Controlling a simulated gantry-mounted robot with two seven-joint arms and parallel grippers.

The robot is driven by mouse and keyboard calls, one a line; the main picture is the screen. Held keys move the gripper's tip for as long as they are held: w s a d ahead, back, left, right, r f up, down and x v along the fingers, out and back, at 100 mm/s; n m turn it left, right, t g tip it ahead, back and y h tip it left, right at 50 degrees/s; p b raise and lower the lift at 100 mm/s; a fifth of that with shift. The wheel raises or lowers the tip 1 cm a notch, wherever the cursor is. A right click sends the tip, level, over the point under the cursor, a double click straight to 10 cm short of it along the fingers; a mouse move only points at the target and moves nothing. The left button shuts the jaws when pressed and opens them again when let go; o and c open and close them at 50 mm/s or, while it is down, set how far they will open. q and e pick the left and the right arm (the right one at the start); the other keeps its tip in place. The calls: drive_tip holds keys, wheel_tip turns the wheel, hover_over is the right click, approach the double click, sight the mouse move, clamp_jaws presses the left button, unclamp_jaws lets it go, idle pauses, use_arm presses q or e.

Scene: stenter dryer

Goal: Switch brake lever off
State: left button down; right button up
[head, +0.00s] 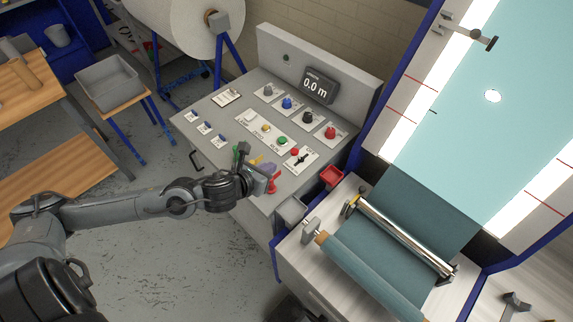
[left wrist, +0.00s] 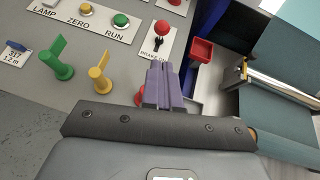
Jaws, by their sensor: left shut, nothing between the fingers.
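The brake lever (head: 294,152) has a red ball knob and stands on a white plate at the panel's front right corner. In the left wrist view the lever (left wrist: 161,27) rises from its plate (left wrist: 157,45), labelled with the word BRAKE. My left gripper (head: 267,168) has purple fingers, closed together and empty. It is over the front of the panel, just short of the brake plate. In the left wrist view the closed fingers (left wrist: 160,68) point toward the lever, with a visible gap between them and the knob. My right gripper is not in view.
Green (left wrist: 60,60), yellow (left wrist: 99,78) and red (head: 273,184) upright handles stand close to my left gripper; the red one is partly hidden in the wrist view. A red bin (head: 332,176) and a grey bin (head: 291,210) are beside the panel. A teal fabric roll (head: 370,275) lies right.

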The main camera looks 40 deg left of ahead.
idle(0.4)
use_arm(q)
drive_tip(key=x, duration=1)
idle(0.4)
